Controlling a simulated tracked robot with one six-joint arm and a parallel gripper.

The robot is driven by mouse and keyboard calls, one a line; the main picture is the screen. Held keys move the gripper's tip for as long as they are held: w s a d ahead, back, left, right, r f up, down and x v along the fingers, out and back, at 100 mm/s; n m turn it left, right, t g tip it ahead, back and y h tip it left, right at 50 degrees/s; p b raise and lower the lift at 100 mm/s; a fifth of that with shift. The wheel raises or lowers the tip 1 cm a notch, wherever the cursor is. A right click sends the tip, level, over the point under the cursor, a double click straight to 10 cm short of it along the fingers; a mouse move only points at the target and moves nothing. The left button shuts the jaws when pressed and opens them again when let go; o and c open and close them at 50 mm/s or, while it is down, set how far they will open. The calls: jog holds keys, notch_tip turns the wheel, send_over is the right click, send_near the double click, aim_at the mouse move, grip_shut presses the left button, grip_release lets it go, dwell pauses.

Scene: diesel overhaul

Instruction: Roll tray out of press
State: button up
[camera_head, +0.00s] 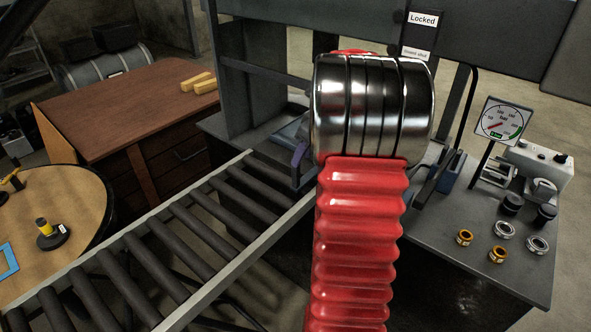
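The press (245,80) is a dark grey frame across the back, with a sign reading "Locked" (423,20) and a smaller label below it. A roller conveyor (175,235) runs from the lower left up to the press opening. At its far end a grey-blue part with a purple upright piece (300,152) shows beside my arm; it may be the tray's edge, but I cannot tell. My arm's red ribbed sleeve and shiny metal joint cover the middle of the press opening. My gripper is hidden behind them. The visible rollers are bare.
A grey bench (500,260) at right holds a pressure gauge (503,119), a control box (540,165) and several small rings. A brown desk (125,110) and a round table (50,215) stand left of the conveyor.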

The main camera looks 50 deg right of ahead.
aim_at(293, 174)
dwell(0.3)
jog(key=shift+x, duration=3.8)
jog(key=shift+s, duration=0.1)
jog(key=shift+c, duration=0.5)
grip_shut()
jog(key=shift+a, duration=0.1)
